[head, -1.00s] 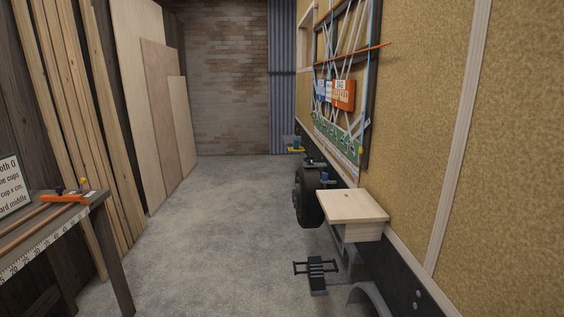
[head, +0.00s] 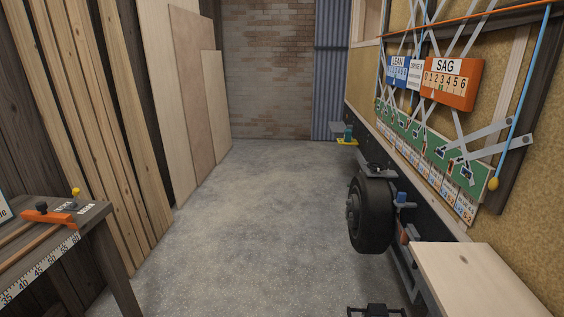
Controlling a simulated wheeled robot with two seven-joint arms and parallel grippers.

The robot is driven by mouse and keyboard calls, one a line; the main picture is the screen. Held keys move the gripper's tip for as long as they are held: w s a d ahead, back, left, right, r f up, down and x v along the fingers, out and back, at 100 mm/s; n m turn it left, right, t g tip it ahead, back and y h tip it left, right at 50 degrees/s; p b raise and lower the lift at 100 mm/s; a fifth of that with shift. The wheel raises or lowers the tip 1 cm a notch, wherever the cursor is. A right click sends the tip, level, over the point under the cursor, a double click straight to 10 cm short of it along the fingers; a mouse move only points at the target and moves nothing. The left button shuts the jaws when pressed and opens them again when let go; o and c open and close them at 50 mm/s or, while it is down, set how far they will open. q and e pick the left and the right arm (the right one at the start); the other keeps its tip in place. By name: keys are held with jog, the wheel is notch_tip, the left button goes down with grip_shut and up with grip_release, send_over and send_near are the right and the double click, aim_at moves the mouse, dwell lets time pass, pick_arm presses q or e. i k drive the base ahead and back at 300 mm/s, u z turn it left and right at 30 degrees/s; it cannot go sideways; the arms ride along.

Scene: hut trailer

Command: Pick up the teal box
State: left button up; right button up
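A small teal object (head: 348,131), which may be the teal box, stands on a small grey shelf beside the trailer's far end, right of the picture's middle. It is far off and too small to make out in detail. A yellow piece (head: 347,142) shows just below it.
The trailer wall (head: 530,190) runs along the right, with a black wheel (head: 371,214) and a pale wooden step (head: 480,282) jutting out. A workbench (head: 95,225) stands at the left. Boards (head: 190,90) lean behind it. The concrete floor (head: 255,220) between is clear.

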aim_at(348, 133)
jog(key=i, duration=6.9)
jog(key=z, duration=3.7)
jog(key=i, duration=0.5)
jog(key=u, duration=0.05)
